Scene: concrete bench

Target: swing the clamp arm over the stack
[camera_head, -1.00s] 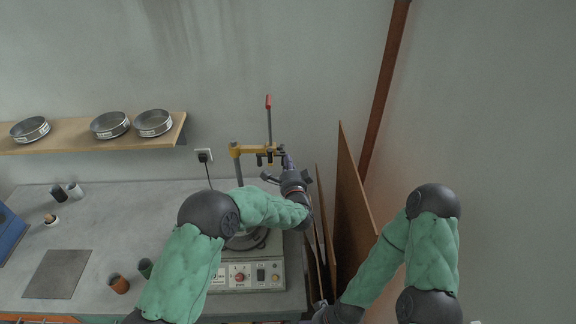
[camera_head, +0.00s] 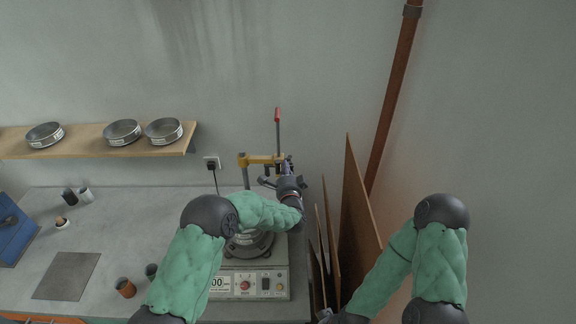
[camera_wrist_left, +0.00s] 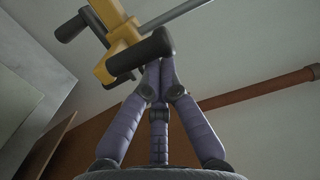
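The clamp arm (camera_head: 262,159) is a yellow bar on a post above the bench machine (camera_head: 245,283), with an upright red-tipped lever (camera_head: 277,131) near its right end. My left gripper (camera_head: 286,168) is at that right end. In the left wrist view, the purple fingers of my left gripper (camera_wrist_left: 157,72) are drawn together at the tips, right by a black knob (camera_wrist_left: 141,55) on the yellow clamp arm (camera_wrist_left: 119,37). I cannot tell whether they touch it. My right gripper (camera_head: 338,317) is mostly cut off at the bottom edge.
Several brown boards (camera_head: 357,215) lean at the right of the bench, close to both arms. A shelf (camera_head: 80,145) with round sieves hangs at the left. Small cups (camera_head: 125,287), a dark plate (camera_head: 66,276) and a blue item (camera_head: 14,236) are on the bench (camera_head: 115,235).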

